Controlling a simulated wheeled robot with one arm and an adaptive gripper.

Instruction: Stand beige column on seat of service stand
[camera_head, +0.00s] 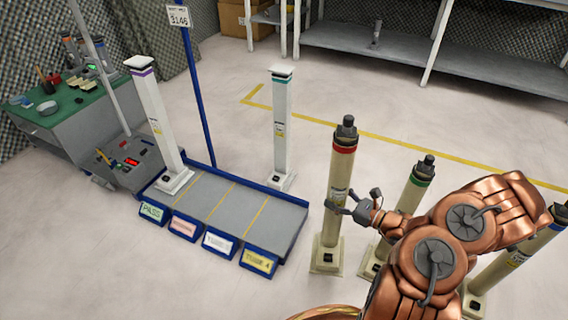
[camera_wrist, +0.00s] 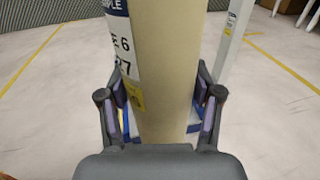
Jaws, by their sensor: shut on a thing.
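The beige column with a red band (camera_head: 338,200) stands upright right of the service stand, its square base at or just above the floor; I cannot tell if it touches. My gripper (camera_head: 348,204) is shut around its middle. In the wrist view the gripper's two fingers (camera_wrist: 160,108) flank the beige shaft, which bears a white label and a yellow tag. The service stand (camera_head: 238,214) is a low grey platform with blue edges, yellow dividing lines and front labels, one reading PASS.
A green-banded beige column (camera_head: 408,205) and a blue-banded one (camera_head: 508,258) stand close on the right, partly behind my arm. A blue signpost (camera_head: 200,85) rises behind the stand. A green-topped bench (camera_head: 55,112) is at left. The stand's front right lanes are bare.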

